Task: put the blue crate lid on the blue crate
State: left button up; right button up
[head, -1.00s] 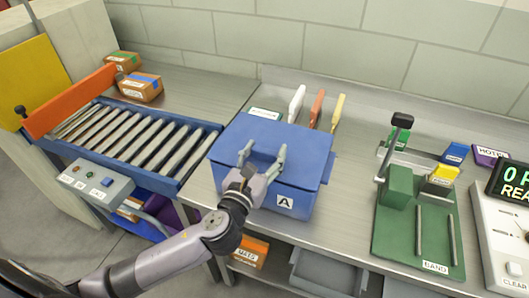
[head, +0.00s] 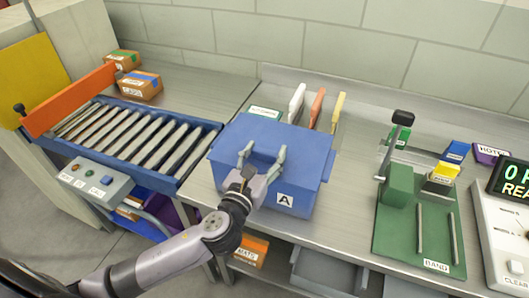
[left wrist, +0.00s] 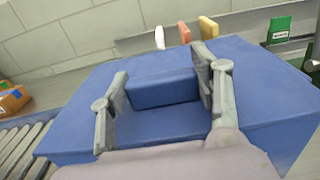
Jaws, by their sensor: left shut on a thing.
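The blue crate (head: 306,203), marked A, stands on the metal bench in the head view. The blue crate lid (head: 290,136) lies over its top; whether it is fully seated cannot be told. My left gripper (head: 262,156) is over the lid, with its two fingers on either side of the lid's raised blue handle block. In the left wrist view the gripper (left wrist: 164,95) is shut on this handle of the lid (left wrist: 255,75). The inside of the crate is hidden. My right gripper is not in view.
A roller conveyor (head: 140,140) with an orange bar (head: 70,100) is at the left. Handles in white (head: 297,103), orange (head: 316,108) and yellow (head: 337,112) stand behind the crate. A green fixture (head: 415,215) is at the right, with bare bench between.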

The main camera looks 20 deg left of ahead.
pick_arm(q)
jog(key=o, duration=1.3)
jog(key=shift+o, duration=0.2)
jog(key=s, duration=1.2)
jog(key=shift+a, duration=0.25)
